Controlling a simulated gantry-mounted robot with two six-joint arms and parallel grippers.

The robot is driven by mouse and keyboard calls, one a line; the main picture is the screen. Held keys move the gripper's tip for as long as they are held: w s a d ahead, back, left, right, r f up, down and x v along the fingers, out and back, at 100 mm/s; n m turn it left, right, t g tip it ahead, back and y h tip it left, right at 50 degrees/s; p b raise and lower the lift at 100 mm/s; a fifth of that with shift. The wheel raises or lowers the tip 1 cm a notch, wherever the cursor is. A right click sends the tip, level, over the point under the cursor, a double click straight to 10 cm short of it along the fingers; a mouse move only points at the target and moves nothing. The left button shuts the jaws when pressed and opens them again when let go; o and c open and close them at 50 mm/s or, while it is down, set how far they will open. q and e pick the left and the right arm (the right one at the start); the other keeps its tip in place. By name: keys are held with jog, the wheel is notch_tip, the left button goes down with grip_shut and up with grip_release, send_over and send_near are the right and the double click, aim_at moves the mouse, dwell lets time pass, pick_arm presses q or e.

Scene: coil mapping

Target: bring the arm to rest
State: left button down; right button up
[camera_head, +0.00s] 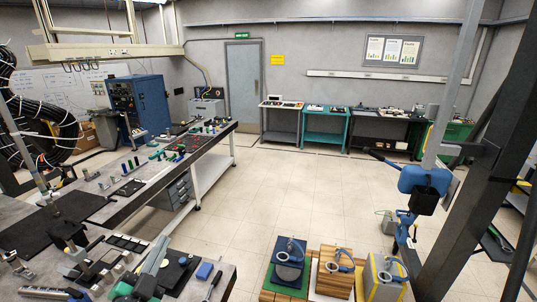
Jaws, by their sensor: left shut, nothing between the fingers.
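My left gripper (68,240) shows small and dark at the lower left, over the near end of the grey workbench. Its fingers are shut with nothing between them. It is hard to separate from the dark mat (75,207) behind it, and I cannot tell its exact height above the bench. My right gripper does not show.
The long bench (140,195) runs back from the lower left with several small tools and parts on it. A blue cabinet (148,102) stands behind. The middle floor (290,190) is clear.

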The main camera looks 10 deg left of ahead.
pick_arm(q)
jog(key=s+d+r+t+h+p, duration=0.1)
jog(key=d+r+t, duration=0.15)
jog(key=r, duration=0.55)
jog(key=s+d+r+t+h, duration=0.1)
jog(key=d+r, duration=0.2)
jog(key=r, duration=0.5)
jog(key=s+d+r+n+t+h, duration=0.1)
jog(key=s+d+r+n+t, duration=0.1)
jog(key=s+r, duration=0.6)
jog(key=s+d+r+n+t+h+p, duration=0.1)
jog(key=s+d+r+n+t, duration=0.1)
jog(key=s+r+n, duration=0.3)
jog(key=shift+s+d+r+t+p, duration=0.3)
jog(key=shift+s+r+t, duration=0.8)
jog(key=shift+r, duration=2.75)
jog(key=shift+s+g, duration=0.35)
